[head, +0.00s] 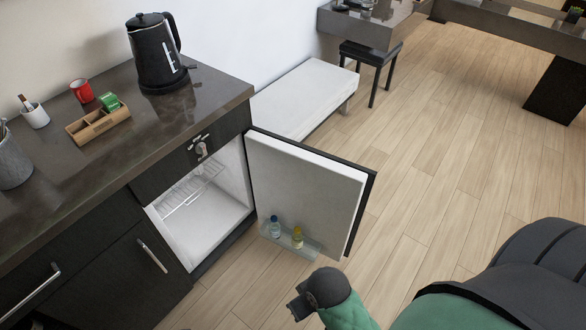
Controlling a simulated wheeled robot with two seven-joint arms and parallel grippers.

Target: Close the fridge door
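The fridge door (300,190) is swung wide open to the right of the fridge (205,215), which is built in under the counter. The door's white inner side faces me, and its dark outer panel shows as an edge at the right. My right arm comes in from the bottom right. My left gripper is out of view.
The dark counter (60,200) carries a black kettle (155,55), a red mug (82,91), a white cup (35,115) and a wooden box (98,122). A low white bench (305,95) stands behind the door. The wooden floor right of the door is clear.

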